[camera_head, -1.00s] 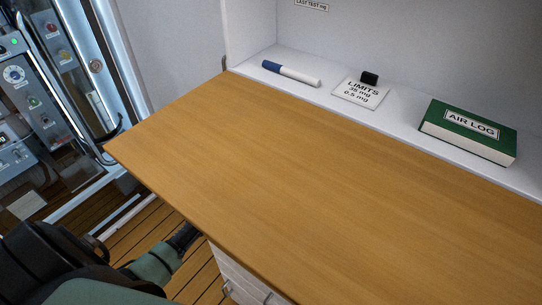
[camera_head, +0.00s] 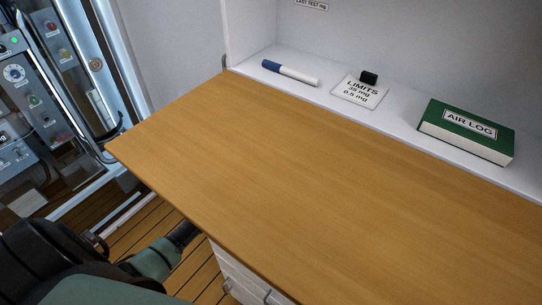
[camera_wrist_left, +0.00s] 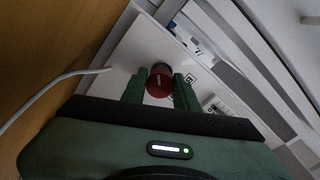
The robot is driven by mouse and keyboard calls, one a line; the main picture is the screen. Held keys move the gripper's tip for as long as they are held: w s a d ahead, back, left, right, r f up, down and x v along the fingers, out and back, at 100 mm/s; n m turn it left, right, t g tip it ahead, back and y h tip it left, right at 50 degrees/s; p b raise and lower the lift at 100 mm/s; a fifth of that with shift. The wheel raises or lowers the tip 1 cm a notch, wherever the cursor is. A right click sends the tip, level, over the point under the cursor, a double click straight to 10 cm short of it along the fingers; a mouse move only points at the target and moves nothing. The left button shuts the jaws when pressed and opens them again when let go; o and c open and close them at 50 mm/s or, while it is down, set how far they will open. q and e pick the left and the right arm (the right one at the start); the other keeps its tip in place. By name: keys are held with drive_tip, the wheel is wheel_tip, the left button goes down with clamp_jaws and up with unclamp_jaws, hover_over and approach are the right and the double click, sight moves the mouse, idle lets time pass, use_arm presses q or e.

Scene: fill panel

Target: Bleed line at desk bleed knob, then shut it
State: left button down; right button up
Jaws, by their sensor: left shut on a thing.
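In the left wrist view a round dark red knob (camera_wrist_left: 159,82) with a pale mark on its face sits in front of a white panel (camera_wrist_left: 125,62). My left gripper (camera_wrist_left: 160,90) has its two green fingers on either side of the knob and is shut on it. In the head view my left arm comes in at the lower left, and its front end goes out of sight below the desk edge, so the knob is hidden there. My right gripper is in neither view.
The wooden desk top (camera_head: 300,180) is bare. A marker (camera_head: 291,73), a limits card (camera_head: 359,91) and a green air log book (camera_head: 466,131) lie on the white shelf behind it. A control panel (camera_head: 30,110) stands at the left. A pale cable (camera_wrist_left: 50,92) runs beside the gripper.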

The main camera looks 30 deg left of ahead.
use_arm(q)
drive_tip(key=shift+a, duration=0.1)
drive_tip(key=c, duration=1.1)
unclamp_jaws()
drive_tip(key=shift+s+a+r+b, duration=0.1)
drive_tip(key=shift+s+a+b, duration=0.15)
drive_tip(key=shift+s, duration=1.05)
drive_tip(key=shift+s+a+b, duration=0.15)
drive_tip(key=shift+s+a, duration=0.05)
drive_tip(key=shift+s, duration=1.05)
drive_tip(key=shift+s+a+r+b, duration=0.1)
drive_tip(key=shift+s+a+b, duration=0.15)
drive_tip(key=shift+s, duration=1.05)
